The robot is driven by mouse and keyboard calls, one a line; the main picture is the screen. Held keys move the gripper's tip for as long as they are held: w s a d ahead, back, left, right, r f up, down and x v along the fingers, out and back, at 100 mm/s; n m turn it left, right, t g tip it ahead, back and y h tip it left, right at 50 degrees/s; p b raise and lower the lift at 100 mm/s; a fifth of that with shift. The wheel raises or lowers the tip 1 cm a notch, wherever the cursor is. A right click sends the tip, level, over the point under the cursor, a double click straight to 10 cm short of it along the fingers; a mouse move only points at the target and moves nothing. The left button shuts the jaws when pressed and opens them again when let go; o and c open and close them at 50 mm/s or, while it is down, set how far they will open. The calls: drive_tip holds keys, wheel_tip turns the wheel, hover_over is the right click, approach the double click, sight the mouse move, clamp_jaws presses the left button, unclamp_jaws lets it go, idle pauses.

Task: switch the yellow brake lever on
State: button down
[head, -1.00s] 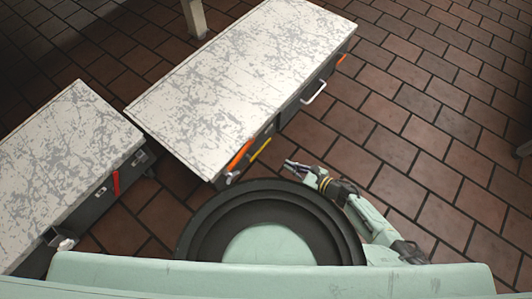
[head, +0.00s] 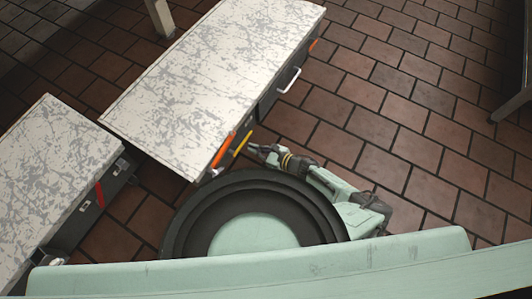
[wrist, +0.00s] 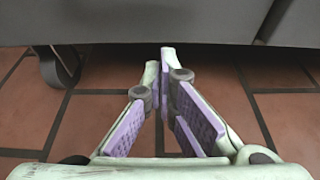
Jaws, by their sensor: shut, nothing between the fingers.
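The yellow brake lever (head: 242,143) is a thin bar slanting out from the near end of the long cart (head: 215,70), beside an orange bar (head: 223,150). My gripper (head: 253,148) is at the lever's lower right in the head view, very close to it. I cannot tell whether they touch. In the wrist view my gripper (wrist: 165,58) has its purple-padded fingers brought together at the tips, with nothing between them. They point at the cart's dark grey lower side (wrist: 170,22). The lever is not visible in the wrist view.
A second scratched-white cart (head: 60,150) with a red strip stands at the left, a narrow gap apart. A caster wheel (wrist: 58,66) shows under the long cart. A pale handle (head: 289,81) sticks out from its side. Brown tiled floor (head: 410,100) is clear at the right.

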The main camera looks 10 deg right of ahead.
drive_tip(key=shift+w+a+r+p, duration=0.15)
drive_tip(key=shift+r+p, duration=1)
drive_tip(key=shift+r, duration=0.8)
drive_tip(key=shift+r, duration=0.1)
